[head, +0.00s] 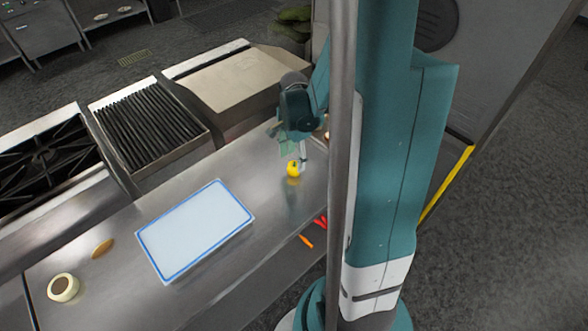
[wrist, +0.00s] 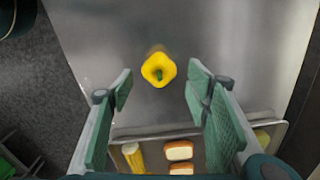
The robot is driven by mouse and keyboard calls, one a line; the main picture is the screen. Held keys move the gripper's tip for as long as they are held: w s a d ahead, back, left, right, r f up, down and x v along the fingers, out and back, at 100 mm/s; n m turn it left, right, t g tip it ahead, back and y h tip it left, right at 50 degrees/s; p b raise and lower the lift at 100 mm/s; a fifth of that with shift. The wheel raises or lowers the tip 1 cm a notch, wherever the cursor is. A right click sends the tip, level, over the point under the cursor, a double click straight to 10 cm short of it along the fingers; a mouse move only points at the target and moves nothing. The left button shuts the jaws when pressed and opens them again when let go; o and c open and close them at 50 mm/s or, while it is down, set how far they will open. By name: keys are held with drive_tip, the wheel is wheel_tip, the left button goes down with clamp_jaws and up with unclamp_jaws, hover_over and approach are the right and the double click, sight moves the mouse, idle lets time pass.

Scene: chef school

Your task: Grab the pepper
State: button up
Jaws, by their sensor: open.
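A yellow pepper (wrist: 159,69) stands on the steel counter, its green stem toward the camera in the wrist view. In the head view the pepper (head: 293,169) is near the counter's right end, just under my gripper (head: 297,155). In the wrist view my gripper (wrist: 158,88) is open, with one green-padded finger to each side. The pepper lies between the lines of the fingers, slightly beyond their tips, and neither finger appears to touch it. The gap to the pepper in height is hard to judge.
A white board with a blue rim (head: 196,231) lies on the counter (head: 110,275). A brown oval item (head: 103,248) and a round cream item (head: 63,288) lie farther left. Carrots (head: 306,241) show below the counter edge. A tray (wrist: 205,131) holds bread (wrist: 179,151) and corn (wrist: 133,156).

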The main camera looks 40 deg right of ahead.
sight(294, 165)
drive_tip(key=shift+f, duration=0.15)
drive_tip(key=shift+a+f, duration=0.1)
drive_tip(key=shift+f, duration=2.35)
drive_tip(key=shift+c, duration=0.6)
drive_tip(key=c, duration=0.9)
